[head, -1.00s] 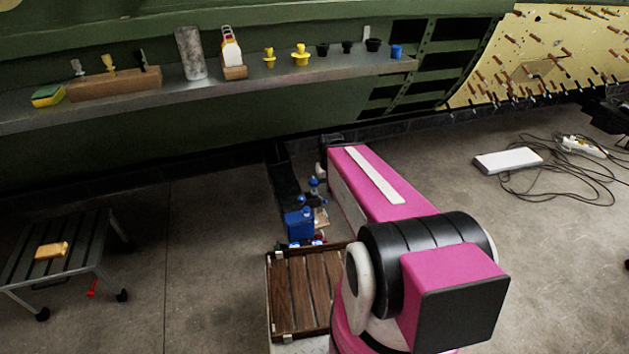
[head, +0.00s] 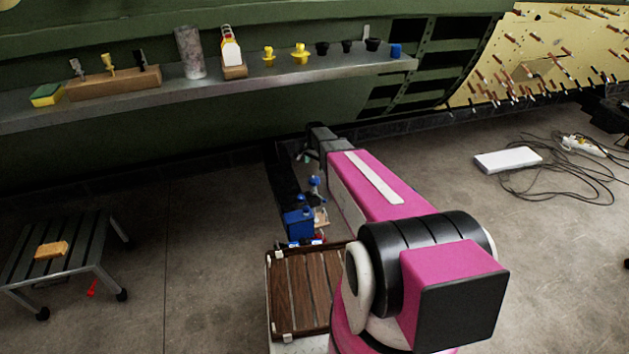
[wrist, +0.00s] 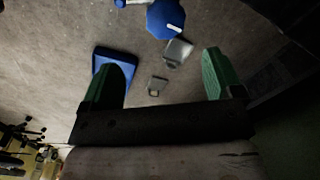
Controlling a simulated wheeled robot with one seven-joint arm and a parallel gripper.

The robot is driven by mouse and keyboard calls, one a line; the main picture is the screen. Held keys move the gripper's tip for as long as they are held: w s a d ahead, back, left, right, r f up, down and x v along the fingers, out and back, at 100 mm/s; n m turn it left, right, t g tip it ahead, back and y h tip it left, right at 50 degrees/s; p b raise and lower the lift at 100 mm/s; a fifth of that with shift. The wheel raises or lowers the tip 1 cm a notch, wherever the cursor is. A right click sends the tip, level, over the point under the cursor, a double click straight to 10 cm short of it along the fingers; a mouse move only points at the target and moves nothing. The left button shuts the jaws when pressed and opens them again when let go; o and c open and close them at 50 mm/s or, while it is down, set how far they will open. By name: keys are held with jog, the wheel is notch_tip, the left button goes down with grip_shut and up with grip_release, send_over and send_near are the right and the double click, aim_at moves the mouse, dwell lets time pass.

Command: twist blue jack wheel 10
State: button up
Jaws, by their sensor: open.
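A blue, many-sided wheel (wrist: 165,18) with a white mark shows at the top of the wrist view. My gripper (wrist: 164,62) has two green fingers spread wide, with nothing between them touching either finger. The wheel lies beyond the fingertips, above the gap, and apart from them. In the head view a small blue knob-like part (head: 314,181) stands near the end of my arm; I cannot tell whether it is the same wheel. My gripper is mostly hidden by my arm in the head view.
A blue piece (wrist: 113,56) sits behind the left finger. A blue box (head: 299,223) stands beside a wooden slatted platform (head: 295,285). A metal shelf (head: 200,88) runs along the green fuselage. A low bench (head: 75,235) stands left; cables (head: 575,185) lie right.

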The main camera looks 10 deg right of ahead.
aim_at(315, 178)
jog(key=shift+w+f, duration=0.55)
notch_tip(315, 178, down, 10)
jog(key=shift+s+f, duration=0.1)
jog(key=shift+f, duration=0.05)
jog(key=c, duration=0.9)
